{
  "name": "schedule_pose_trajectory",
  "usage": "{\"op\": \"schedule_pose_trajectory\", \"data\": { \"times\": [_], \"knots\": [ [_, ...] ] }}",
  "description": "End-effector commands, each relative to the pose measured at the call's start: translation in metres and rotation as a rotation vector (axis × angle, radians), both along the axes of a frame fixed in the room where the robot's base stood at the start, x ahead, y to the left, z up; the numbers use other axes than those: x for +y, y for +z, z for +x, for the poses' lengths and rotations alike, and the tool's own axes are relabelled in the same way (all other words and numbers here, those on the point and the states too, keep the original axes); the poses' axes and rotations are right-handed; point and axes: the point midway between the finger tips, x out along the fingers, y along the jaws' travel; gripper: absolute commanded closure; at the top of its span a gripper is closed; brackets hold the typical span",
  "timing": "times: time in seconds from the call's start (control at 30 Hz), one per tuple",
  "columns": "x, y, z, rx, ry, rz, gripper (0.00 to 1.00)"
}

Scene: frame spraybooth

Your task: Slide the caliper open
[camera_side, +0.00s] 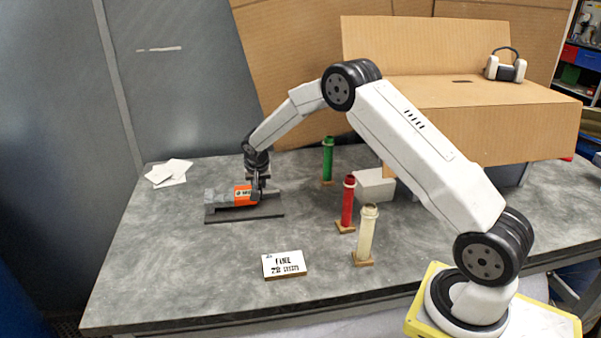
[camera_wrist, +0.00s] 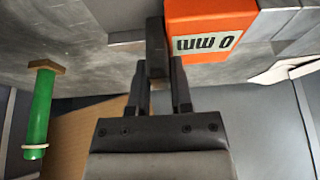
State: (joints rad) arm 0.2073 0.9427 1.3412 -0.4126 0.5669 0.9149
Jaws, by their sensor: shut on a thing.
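The caliper stands on a dark base plate (camera_side: 240,215) on the left half of the table. Its grey body (camera_side: 222,196) lies along the plate, with an orange block (camera_side: 241,194) near its middle. In the wrist view the orange block (camera_wrist: 210,22) carries a label that reads "0 mm" upside down. A dark upright tab (camera_wrist: 156,45) is beside the orange block. My gripper (camera_side: 258,190) points down at the right of the orange block. In the wrist view my gripper (camera_wrist: 158,80) is shut on the dark tab. The gripper partly hides the caliper's right part in the side view.
A green tube (camera_side: 327,160), a red tube (camera_side: 347,203) and a cream tube (camera_side: 366,234) stand on small bases to the right. A white sign block (camera_side: 284,264) is in front. Papers (camera_side: 169,173) lie at the back left. The front left table is clear.

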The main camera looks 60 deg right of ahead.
Motion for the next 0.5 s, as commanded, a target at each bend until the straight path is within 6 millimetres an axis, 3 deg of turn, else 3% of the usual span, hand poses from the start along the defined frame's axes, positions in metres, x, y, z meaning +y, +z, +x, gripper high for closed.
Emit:
{"op": "schedule_pose_trajectory", "data": {
  "times": [0.5],
  "knots": [
    [-0.006, 0.0014, -0.0048, -0.002, -0.001, 0.0, 1.0]
  ]
}}
